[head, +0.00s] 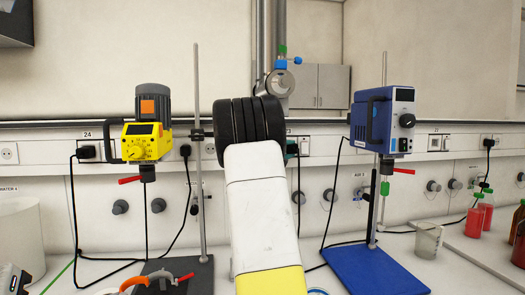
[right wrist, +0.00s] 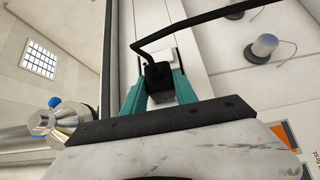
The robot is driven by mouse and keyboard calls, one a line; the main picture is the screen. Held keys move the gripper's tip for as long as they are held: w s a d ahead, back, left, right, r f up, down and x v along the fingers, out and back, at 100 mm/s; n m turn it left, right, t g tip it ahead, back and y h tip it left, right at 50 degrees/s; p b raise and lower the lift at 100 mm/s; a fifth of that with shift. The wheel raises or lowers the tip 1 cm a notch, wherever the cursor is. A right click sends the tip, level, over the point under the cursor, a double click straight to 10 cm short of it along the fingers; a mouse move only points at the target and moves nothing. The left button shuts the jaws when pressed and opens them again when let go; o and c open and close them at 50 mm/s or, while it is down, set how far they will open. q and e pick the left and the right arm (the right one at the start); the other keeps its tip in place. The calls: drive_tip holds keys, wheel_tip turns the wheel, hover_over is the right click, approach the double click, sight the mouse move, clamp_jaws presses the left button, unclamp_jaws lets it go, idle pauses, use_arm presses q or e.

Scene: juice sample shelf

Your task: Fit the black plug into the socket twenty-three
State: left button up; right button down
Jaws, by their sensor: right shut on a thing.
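My right arm rises through the middle of the head view, and its black wrist covers much of the wall strip there. In the right wrist view my right gripper (right wrist: 160,90) is shut on the black plug (right wrist: 158,74), with a black cable leading up and right. A white socket plate (right wrist: 146,54) lies directly behind the plug. I cannot tell whether the plug is seated in it or just in front. The label and socket twenty-three are mostly hidden by my wrist.
A yellow stirrer (head: 146,141) stands left of my arm and a blue stirrer (head: 385,122) right, both on stands with upright rods. Other plugs and cables hang along the strip. A glass beaker (head: 428,240) and red bottles (head: 475,218) stand at the right.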

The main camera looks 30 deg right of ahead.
drive_tip(key=shift+w+d, duration=0.25)
drive_tip(key=shift+w, duration=0.55)
idle(0.4)
drive_tip(key=c, duration=0.9)
unclamp_jaws()
drive_tip(key=v, duration=0.8)
drive_tip(key=s+a+f+m+g+y, duration=0.1)
drive_tip(key=s+a+f+m+y, duration=0.15)
drive_tip(key=s+f+y, duration=0.35)
drive_tip(key=s+a+f+m+g+y, duration=0.1)
drive_tip(key=s+a+f+g, duration=0.2)
drive_tip(key=s, duration=0.5)
drive_tip(key=s+a+f+t+y, duration=0.1)
drive_tip(key=s+a+y, duration=0.3)
drive_tip(key=a, duration=0.5)
drive_tip(key=s+a+f+t+y, duration=0.1)
drive_tip(key=s+a+f+y, duration=0.2)
drive_tip(key=s+a, duration=0.6)
drive_tip(key=s+a+f+y, duration=0.3)
drive_tip(key=s+a, duration=0.3)
drive_tip(key=a, duration=0.4)
drive_tip(key=shift+s+m+t+y, duration=0.15)
drive_tip(key=shift+m+t+y, duration=0.25)
drive_tip(key=shift+y, duration=0.4)
